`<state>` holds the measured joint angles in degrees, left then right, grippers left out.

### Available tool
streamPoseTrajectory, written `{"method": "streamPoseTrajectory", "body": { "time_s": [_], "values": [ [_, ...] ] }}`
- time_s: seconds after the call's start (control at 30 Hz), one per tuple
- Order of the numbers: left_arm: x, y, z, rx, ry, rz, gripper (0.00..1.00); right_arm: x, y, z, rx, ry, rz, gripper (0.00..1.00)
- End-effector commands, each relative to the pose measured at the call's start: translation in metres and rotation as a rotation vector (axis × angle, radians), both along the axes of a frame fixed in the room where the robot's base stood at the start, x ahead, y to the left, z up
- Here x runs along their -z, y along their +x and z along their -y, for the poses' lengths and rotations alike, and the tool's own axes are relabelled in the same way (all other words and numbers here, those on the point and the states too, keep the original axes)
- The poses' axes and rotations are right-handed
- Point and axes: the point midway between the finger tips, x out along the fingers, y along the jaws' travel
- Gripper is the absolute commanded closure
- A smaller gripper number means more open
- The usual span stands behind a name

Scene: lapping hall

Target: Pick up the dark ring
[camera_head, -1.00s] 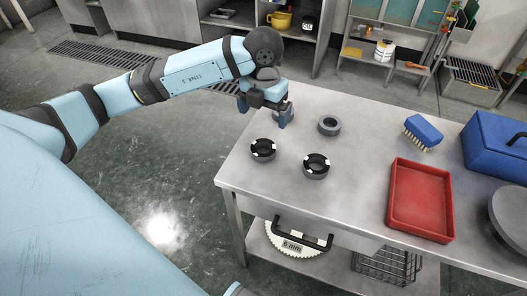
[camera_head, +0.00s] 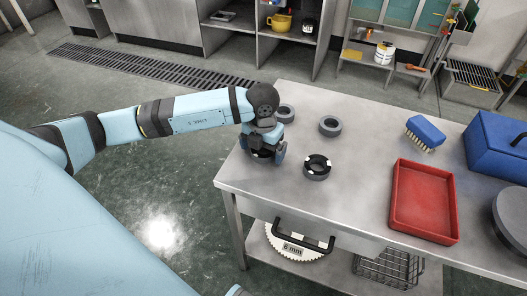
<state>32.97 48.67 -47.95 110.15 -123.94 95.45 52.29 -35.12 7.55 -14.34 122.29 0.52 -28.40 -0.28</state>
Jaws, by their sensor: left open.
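Several rings sit on the steel table's left part. A dark ring with white marks (camera_head: 317,172) lies nearest the front. Two plain grey rings lie behind it, one (camera_head: 329,126) to the right and one (camera_head: 286,113) to the left. Another dark ring with white marks (camera_head: 260,154) is mostly hidden under my left gripper (camera_head: 262,153). The left gripper points down over that ring, its open fingers on either side of it; whether they touch it I cannot tell.
The steel table (camera_head: 352,195) also holds a red tray (camera_head: 424,236), a blue brush (camera_head: 426,132), a blue box (camera_head: 495,150) and a round grey plate (camera_head: 509,212) at the right. The tabletop between the rings and the tray is clear. Shelves stand behind.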

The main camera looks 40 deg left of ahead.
Motion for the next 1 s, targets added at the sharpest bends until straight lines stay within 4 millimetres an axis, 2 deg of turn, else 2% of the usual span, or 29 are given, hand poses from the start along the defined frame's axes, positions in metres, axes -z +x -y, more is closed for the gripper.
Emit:
{"method": "streamPoseTrajectory", "body": {
  "time_s": [0.2, 0.43, 0.47, 0.77, 0.87, 1.0],
  "values": [
    [0.002, 0.0, 0.0, 0.001, -0.001, 0.001, 0.0, -0.001, 0.0, 0.0, -0.001, 0.0, 0.001, 0.16],
    [0.001, 0.0, 0.0, 0.0, -0.001, 0.001, 0.53, -0.001, 0.0, 0.0, -0.001, 0.0, 0.001, 0.16],
    [0.001, 0.0, 0.0, 0.0, -0.001, 0.001, 0.55, -0.001, 0.0, 0.0, -0.001, 0.0, 0.001, 0.16],
    [-0.002, 0.001, 0.0, 0.0, -0.001, 0.002, 0.55, -0.001, 0.0, 0.0, -0.001, 0.001, 0.001, 0.16],
    [-0.008, 0.001, 0.0, 0.0, -0.001, 0.002, 0.55, -0.002, 0.0, 0.0, -0.001, 0.001, 0.001, 0.16],
    [-0.028, 0.001, 0.0, 0.001, -0.001, 0.005, 0.55, -0.005, 0.0, 0.0, -0.001, 0.003, 0.0, 0.16]
  ]
}}
